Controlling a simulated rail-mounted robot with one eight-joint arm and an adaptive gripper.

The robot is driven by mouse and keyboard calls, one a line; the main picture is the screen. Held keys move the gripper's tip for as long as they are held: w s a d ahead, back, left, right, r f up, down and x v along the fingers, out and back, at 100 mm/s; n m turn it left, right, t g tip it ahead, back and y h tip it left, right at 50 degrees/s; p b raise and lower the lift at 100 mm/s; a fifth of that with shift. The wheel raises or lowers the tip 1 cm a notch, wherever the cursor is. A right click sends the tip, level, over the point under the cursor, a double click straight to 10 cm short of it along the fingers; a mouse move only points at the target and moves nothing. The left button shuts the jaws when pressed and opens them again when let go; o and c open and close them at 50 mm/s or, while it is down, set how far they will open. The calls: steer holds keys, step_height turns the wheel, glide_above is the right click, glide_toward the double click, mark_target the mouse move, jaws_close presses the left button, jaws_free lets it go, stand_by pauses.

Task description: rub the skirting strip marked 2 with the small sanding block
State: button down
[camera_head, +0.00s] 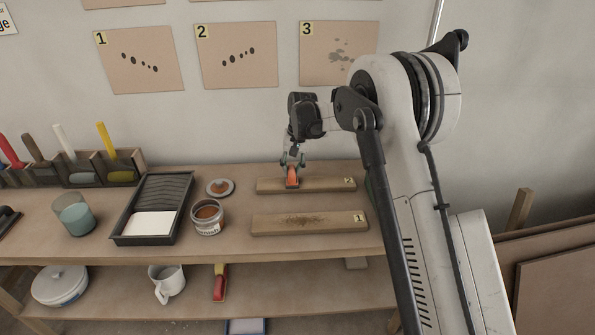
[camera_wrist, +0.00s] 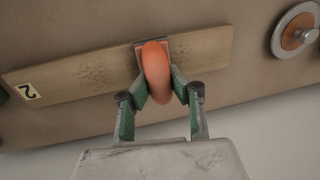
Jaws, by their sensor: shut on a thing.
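The skirting strip marked 2 (camera_head: 325,185) is a wooden board lying on the workbench, behind the strip marked 1. My gripper (camera_head: 292,166) is above its left part, shut on the small sanding block (camera_head: 292,182), which has an orange-red handle. In the wrist view the fingers close on the orange block (camera_wrist: 156,70), whose flat base appears to rest on the strip (camera_wrist: 95,76); exact contact is hard to tell. Dark speckled patches show on the strip on both sides of the block. The fingers hide part of the strip's edge.
The strip marked 1 (camera_head: 308,223) lies in front with a brown rough patch. To the left are an open tin (camera_head: 207,228), its round lid (camera_head: 220,187), a black paint tray (camera_head: 122,237) and a glass (camera_head: 73,222). A lower shelf holds a mug (camera_head: 167,288) and red-handled brush (camera_head: 219,290).

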steer(key=shift+a, duration=2.1)
steer(key=shift+d+b, duration=0.35)
steer(key=shift+d, duration=1.45)
steer(key=shift+w+d+f+b, duration=0.1)
steer(key=shift+d+b, duration=0.5)
steer(key=shift+d, duration=4.6)
steer(key=shift+a+b, duration=0.3)
steer(key=shift+a, duration=6.7)
steer(key=shift+d+b, duration=0.3)
steer(key=shift+d, duration=5.05)
